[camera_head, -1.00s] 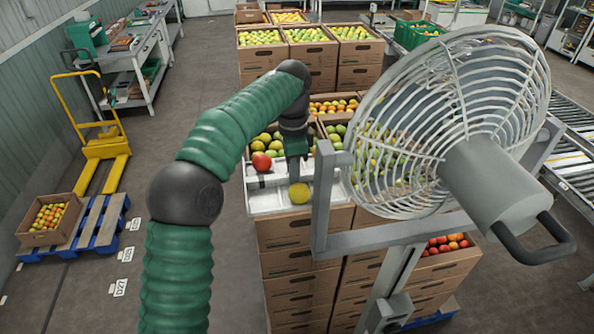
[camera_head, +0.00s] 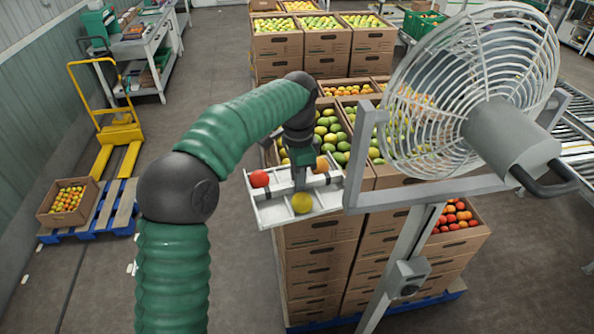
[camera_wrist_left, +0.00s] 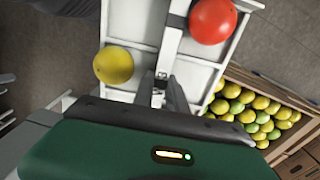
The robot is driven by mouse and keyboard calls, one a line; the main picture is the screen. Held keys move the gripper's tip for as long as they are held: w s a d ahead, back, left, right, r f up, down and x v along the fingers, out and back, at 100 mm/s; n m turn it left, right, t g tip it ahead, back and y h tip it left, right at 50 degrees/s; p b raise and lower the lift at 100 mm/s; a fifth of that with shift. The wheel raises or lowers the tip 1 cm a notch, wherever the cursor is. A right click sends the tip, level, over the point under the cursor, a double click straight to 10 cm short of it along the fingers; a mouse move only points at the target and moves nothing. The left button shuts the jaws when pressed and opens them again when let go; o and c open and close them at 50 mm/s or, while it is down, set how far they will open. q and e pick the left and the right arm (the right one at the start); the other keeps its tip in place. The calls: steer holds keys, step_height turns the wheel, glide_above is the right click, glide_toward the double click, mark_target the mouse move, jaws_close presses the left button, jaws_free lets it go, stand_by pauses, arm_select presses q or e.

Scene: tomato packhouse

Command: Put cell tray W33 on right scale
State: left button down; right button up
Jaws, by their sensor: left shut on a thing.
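A white cell tray (camera_head: 268,210) is held in the air in front of the stacked tomato boxes. It carries a red tomato (camera_head: 259,178), a yellow tomato (camera_head: 301,203) and an orange one (camera_head: 321,165). My left gripper (camera_head: 299,183) reaches down from above and is shut on the tray's middle divider. In the left wrist view the tray (camera_wrist_left: 128,22) shows beyond the gripper (camera_wrist_left: 160,92), with the yellow and red tomatoes on either side of the divider. No tray label is readable. No scale can be made out. My right gripper is not in view.
A large caged fan (camera_head: 470,90) on a grey post stands close on the right. Stacked cardboard boxes (camera_head: 318,262) of tomatoes stand below and behind the tray. A yellow pallet truck (camera_head: 112,130) and blue pallet (camera_head: 92,215) are left. Floor between is clear.

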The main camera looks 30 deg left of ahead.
arm_select(q)
steer(key=s+d+f+n, duration=0.7)
steer(key=s+f+n, duration=0.2)
steer(key=s+f, duration=0.3)
steer(key=shift+s+f, duration=0.2)
steer(key=shift+f, duration=0.4)
steer(key=shift+s+d, duration=0.1)
